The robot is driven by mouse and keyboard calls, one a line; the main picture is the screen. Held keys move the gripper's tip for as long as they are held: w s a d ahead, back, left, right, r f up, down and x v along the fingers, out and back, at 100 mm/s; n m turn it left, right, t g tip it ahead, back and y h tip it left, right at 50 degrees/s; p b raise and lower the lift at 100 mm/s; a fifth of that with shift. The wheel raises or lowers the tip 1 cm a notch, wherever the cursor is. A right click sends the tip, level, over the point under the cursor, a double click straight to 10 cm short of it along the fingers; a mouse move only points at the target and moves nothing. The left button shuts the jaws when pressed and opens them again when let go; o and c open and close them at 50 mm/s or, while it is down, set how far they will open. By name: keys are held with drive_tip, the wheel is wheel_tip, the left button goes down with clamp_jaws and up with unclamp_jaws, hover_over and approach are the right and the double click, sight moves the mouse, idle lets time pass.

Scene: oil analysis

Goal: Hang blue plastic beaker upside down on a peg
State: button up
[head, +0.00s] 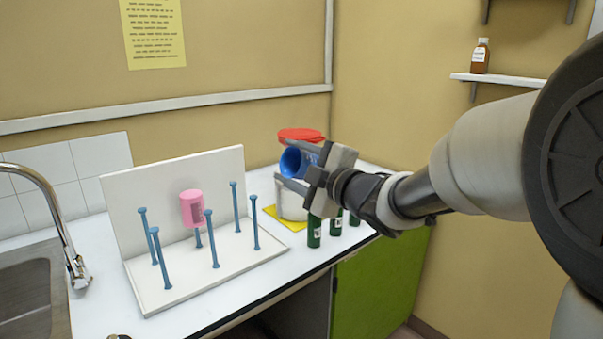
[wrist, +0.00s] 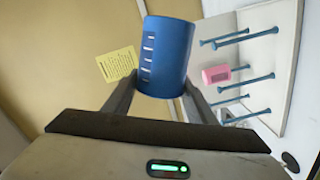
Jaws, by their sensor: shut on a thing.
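A blue plastic beaker (head: 293,161) is held in my gripper (head: 297,168), above the counter to the right of the peg rack. In the head view it lies tilted on its side, its open mouth facing left toward the rack. In the wrist view the beaker (wrist: 167,57) sits between the two fingers of my gripper (wrist: 160,95), with white marks on its side. The white rack (head: 180,293) has several upright blue pegs (head: 212,240). A pink beaker (head: 193,208) hangs upside down on one back peg. The other pegs are bare.
Several dark green bottles (head: 314,232) stand near the counter's right front. A sink with a tap (head: 45,200) is at left.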

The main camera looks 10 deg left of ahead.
drive_tip(key=n+b, duration=0.1)
drive_tip(key=b, duration=0.1)
drive_tip(key=n+b, duration=0.2)
drive_tip(key=b, duration=0.1)
drive_tip(key=shift+f, duration=0.3)
drive_tip(key=shift+r+n+b, duration=0.2)
drive_tip(key=shift+n+b, duration=0.45)
drive_tip(key=shift+n, duration=0.25)
drive_tip(key=shift+f+n+b, duration=0.25)
drive_tip(key=shift+n+b, duration=0.45)
drive_tip(key=shift+b, duration=0.5)
drive_tip(key=shift+r+n, duration=0.3)
drive_tip(key=shift+n, duration=0.6)
drive_tip(key=n, duration=0.7)
drive_tip(key=shift+n+y, duration=0.3)
drive_tip(key=shift+n, duration=0.1)
drive_tip(key=n, duration=0.3)
drive_tip(key=shift+n, duration=0.4)
drive_tip(key=n, duration=0.4)
drive_tip(key=shift+y, duration=0.3)
